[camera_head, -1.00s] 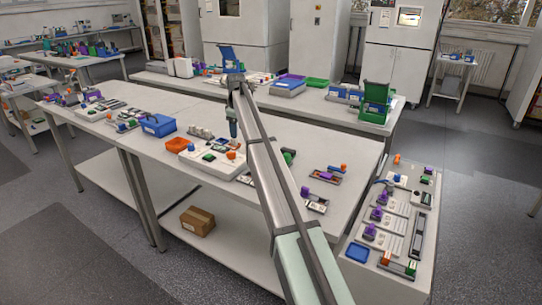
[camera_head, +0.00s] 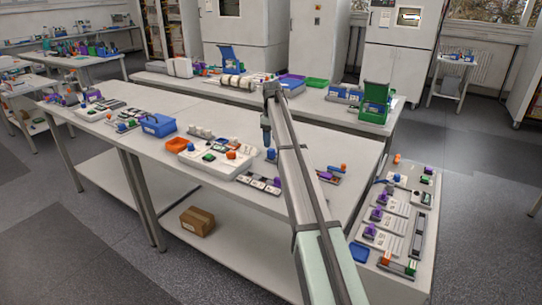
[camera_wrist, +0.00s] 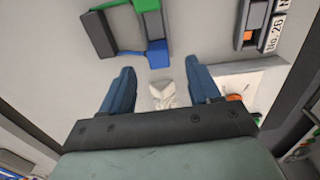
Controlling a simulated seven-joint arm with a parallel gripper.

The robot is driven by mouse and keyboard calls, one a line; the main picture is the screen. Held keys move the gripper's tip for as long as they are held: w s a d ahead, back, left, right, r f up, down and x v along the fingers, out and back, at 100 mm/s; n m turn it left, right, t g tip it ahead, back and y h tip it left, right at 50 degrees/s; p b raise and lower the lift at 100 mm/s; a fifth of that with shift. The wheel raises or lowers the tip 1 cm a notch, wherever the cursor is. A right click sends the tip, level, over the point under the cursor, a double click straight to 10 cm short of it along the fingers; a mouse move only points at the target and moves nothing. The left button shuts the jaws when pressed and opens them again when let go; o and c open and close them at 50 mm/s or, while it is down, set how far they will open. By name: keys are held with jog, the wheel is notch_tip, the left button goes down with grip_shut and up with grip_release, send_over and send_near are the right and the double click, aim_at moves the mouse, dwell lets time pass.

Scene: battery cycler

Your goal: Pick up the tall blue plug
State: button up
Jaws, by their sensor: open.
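My gripper (camera_head: 267,138) hangs over the main bench in the head view, its fingers pointing down. In the wrist view my gripper (camera_wrist: 160,75) is open, its two blue fingers wide apart with nothing held between them. A blue piece (camera_head: 271,155) stands on the bench just below the fingertips in the head view, partly hidden by my arm. The wrist view shows a blue piece (camera_wrist: 157,54) ahead of the gap between the fingers, beside green and dark grey parts. I cannot tell whether either blue piece is the tall blue plug. A pale object (camera_wrist: 163,95) shows between the fingers.
An orange tray (camera_head: 178,144), a blue bin (camera_head: 158,125) and several small modules stand to the left on the bench. A side table (camera_head: 350,234) with several purple-topped parts is at right. A dark slotted block (camera_wrist: 252,25) is at upper right in the wrist view.

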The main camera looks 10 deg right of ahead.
aim_at(271, 149)
jog(key=shift+w+a+f, duration=0.1)
jog(key=shift+w+f, duration=0.05)
jog(key=shift+f, duration=1.5)
jog(key=shift+w+f, duration=0.1)
jog(key=shift+f, duration=1.55)
jog(key=c, duration=1.1)
